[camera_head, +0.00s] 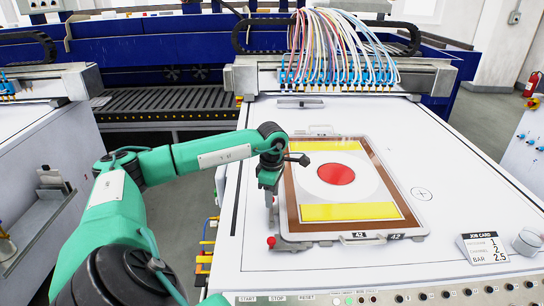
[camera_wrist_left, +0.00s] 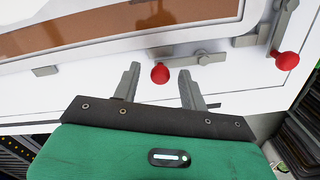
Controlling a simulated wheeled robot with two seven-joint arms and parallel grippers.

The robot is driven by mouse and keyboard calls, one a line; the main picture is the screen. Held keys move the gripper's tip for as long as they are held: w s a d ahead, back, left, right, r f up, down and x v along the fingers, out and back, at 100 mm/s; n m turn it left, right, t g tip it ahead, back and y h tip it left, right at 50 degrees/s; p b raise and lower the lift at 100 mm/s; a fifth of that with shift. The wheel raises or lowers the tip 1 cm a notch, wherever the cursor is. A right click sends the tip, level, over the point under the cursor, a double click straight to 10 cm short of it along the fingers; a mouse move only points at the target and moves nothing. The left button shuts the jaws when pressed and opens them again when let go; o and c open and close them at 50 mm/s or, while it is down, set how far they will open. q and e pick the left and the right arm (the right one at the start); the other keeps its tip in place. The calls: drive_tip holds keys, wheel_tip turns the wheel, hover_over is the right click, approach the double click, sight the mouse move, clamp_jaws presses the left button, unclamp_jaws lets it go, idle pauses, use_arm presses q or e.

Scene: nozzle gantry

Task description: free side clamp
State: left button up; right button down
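A framed panel (camera_head: 290,205) with a brown border, yellow bands and a red disc lies on the white machine bed. My left gripper (camera_head: 270,201) is over its left edge, pointing down. In the left wrist view my left gripper (camera_wrist_left: 159,70) is open. The red knob (camera_wrist_left: 160,74) of the grey side clamp (camera_wrist_left: 207,57) shows between the fingertips, with a gap on both sides. The clamp's arm lies along the frame edge. A second red knob (camera_wrist_left: 287,60) sits at the corner clamp; it also shows in the head view (camera_head: 271,241). My right gripper is not in view.
A gantry with many coloured hoses (camera_head: 340,50) stands across the back of the bed. The bed right of the panel is clear.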

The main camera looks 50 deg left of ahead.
use_arm(q)
drive_tip(key=shift+r, duration=0.3)
wheel_tip(320, 180, up, 13)
drive_tip(key=shift+r+b, duration=0.15)
drive_tip(key=shift+b, duration=0.25)
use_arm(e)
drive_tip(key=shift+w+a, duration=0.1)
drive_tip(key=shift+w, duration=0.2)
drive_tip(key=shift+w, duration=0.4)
